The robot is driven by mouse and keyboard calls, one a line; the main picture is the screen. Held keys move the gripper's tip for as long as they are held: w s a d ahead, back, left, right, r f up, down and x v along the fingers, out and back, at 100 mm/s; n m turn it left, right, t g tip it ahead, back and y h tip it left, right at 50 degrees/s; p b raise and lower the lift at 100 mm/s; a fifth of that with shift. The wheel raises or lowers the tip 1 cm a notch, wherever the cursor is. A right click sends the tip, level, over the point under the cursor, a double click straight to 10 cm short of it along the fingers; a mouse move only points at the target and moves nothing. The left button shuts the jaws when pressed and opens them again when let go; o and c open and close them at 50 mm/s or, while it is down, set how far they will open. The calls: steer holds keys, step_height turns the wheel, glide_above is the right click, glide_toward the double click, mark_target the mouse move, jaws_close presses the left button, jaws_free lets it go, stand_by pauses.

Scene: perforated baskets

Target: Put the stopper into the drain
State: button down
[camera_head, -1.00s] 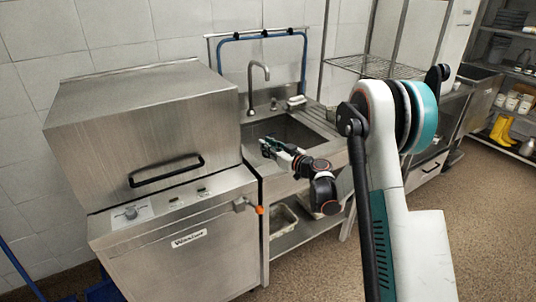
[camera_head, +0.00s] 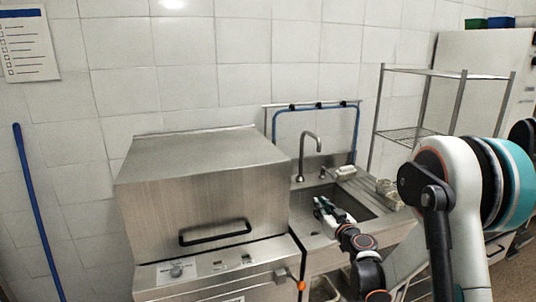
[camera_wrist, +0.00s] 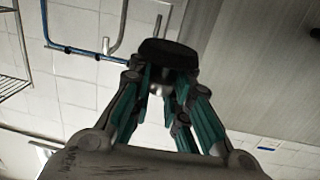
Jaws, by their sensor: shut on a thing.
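In the wrist view, my gripper (camera_wrist: 165,84) is shut on a black stopper (camera_wrist: 168,51), a dark wide disc held at its fingertips. In the head view, my gripper (camera_head: 321,207) is over the left part of the steel sink (camera_head: 366,203), below the faucet. The stopper is too small to make out clearly there. The drain cannot be made out in either view; the near part of the basin is partly hidden by my arm.
A curved faucet (camera_head: 302,160) stands behind the sink. A steel hood dishwasher (camera_head: 205,200) adjoins the sink's left side. A blue hose on a rail (camera_head: 316,108) is behind it. Glass items (camera_head: 387,188) stand on the right drainboard. A wire rack (camera_head: 425,133) stands farther right.

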steer(key=s+r+m+h, duration=0.2)
steer(key=s+r+h, duration=0.2)
steer(key=s, duration=0.4)
steer(key=shift+a+r+m+t, duration=0.3)
steer(key=shift+r+m, duration=0.1)
steer(key=shift+r, duration=0.15)
